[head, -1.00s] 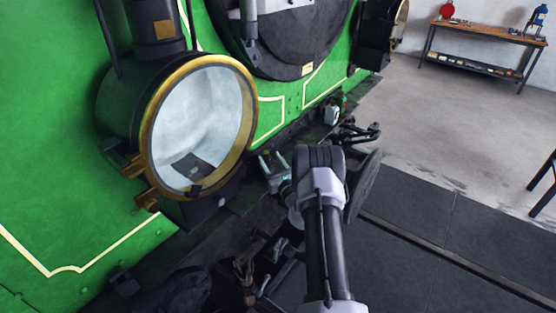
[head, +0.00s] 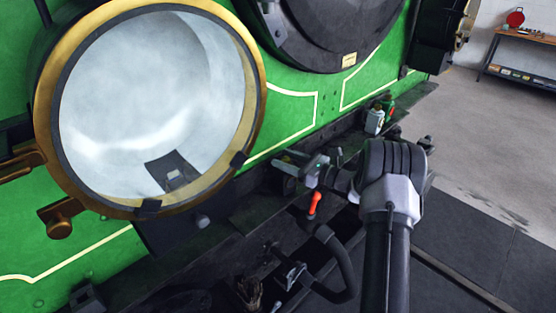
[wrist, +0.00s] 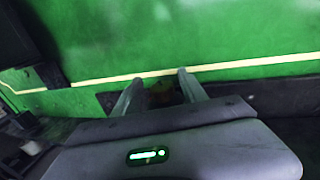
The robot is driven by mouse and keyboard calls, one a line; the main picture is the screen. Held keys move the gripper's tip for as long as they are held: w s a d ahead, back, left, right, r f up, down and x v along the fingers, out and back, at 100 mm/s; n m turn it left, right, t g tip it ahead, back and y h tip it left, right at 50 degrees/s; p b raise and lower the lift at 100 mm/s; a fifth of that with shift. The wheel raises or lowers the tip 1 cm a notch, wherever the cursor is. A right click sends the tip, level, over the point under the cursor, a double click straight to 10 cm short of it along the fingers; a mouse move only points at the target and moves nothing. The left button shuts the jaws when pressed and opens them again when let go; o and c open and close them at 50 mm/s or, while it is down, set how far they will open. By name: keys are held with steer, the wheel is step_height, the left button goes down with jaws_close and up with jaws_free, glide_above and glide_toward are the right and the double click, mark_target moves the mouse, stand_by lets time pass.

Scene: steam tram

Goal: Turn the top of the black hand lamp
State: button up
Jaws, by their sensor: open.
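My gripper (head: 287,160) is open at the buffer beam, just right of the big brass-rimmed headlamp. In the wrist view its two fingers (wrist: 158,86) point forward, apart. Between and beyond them is a small dark object with a yellowish-brown patch (wrist: 160,94), partly hidden by my gripper; it may be the black hand lamp. In the head view a dark, rounded shape (head: 284,184) shows just under the fingers, likely the same object. I cannot make out its top or whether the fingers touch it.
The large headlamp (head: 150,110) stands close on the left. A whitish can (head: 375,120) and a green container (head: 387,102) stand farther along the beam. A red-orange piece (head: 314,205) and a black curved hose (head: 338,265) are below my gripper. A workbench (head: 520,60) stands far right.

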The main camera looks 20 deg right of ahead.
steer(key=shift+x, duration=1.55)
jaws_close()
steer(key=shift+m+h, duration=0.3)
steer(key=shift+h, duration=0.1)
steer(key=m+t+h, duration=0.1)
steer(key=m+h, duration=0.1)
steer(key=shift+w+d+t+h+p, duration=0.15)
steer(key=shift+d+t+h+p, duration=0.1)
steer(key=shift+t+h+p, duration=0.15)
steer(key=shift+w+d+m+t+h, duration=0.1)
steer(key=shift+d+m+t+h, duration=0.15)
steer(key=shift+m+h, duration=0.8)
steer(key=shift+d+m+t+h, duration=0.2)
steer(key=shift+m+h, duration=0.35)
steer(key=shift+h, duration=0.85)
steer(key=shift+w+d+m+t+h, duration=0.15)
steer(key=shift+d+m+h, duration=0.1)
steer(key=shift+m+h, duration=0.8)
steer(key=shift+s+d+h+p, duration=0.1)
steer(key=shift+h+p, duration=0.2)
steer(key=shift+h, duration=0.2)
